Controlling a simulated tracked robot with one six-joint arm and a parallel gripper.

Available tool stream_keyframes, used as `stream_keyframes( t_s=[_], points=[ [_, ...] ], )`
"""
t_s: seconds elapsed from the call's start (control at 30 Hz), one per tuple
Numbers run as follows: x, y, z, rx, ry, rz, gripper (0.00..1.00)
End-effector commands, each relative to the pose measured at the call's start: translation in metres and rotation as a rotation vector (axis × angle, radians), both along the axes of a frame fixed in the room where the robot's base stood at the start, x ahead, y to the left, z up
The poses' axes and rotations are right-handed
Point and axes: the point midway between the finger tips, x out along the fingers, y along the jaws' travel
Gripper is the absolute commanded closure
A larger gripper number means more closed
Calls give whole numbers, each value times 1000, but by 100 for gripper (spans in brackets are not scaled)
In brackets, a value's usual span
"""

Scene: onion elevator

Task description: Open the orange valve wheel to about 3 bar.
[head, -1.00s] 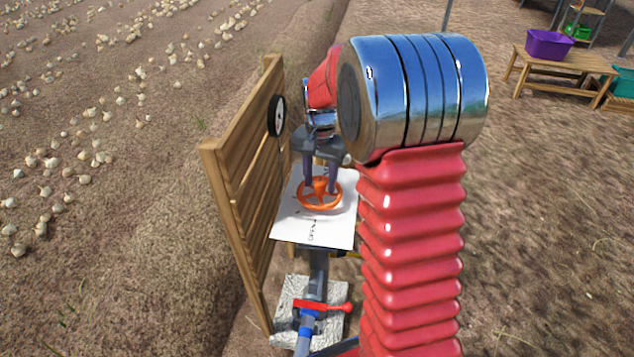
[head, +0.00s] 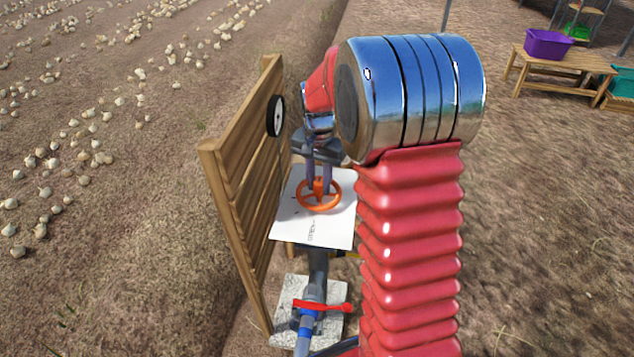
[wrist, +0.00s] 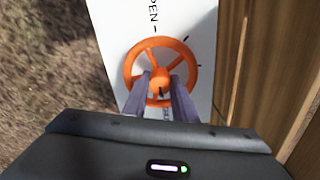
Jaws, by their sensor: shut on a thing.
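The orange valve wheel (head: 333,205) lies flat over a white plate (head: 290,230) with an "OPEN" marking. It also shows in the wrist view (wrist: 190,58), with its spokes and rim clear and the "OPEN" letters beyond it. My gripper (head: 319,182) points down onto the wheel's centre, and in the wrist view its two fingers (wrist: 160,95) close on the orange hub. The pressure gauge (head: 277,117) is a black-rimmed white dial on the wooden panel, seen nearly edge-on, so I cannot read it.
The wooden slatted panel (head: 245,175) stands close to the left of the wheel. Below, a grey pipe carries a red-handled valve (head: 322,306) over a pale block. A bench (head: 565,65) with a purple tub (head: 548,44) is far off at the right.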

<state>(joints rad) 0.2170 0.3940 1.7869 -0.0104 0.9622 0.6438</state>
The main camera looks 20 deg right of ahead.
Motion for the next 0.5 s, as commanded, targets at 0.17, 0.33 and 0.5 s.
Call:
stream_keyframes(
  t_s=[0.17,0.33,0.5],
  points=[
    [4,2,1,11,-8,12,98],
    [5,0,1,9,-10,50,98],
    [6,0,1,8,-12,129,98]
  ],
)
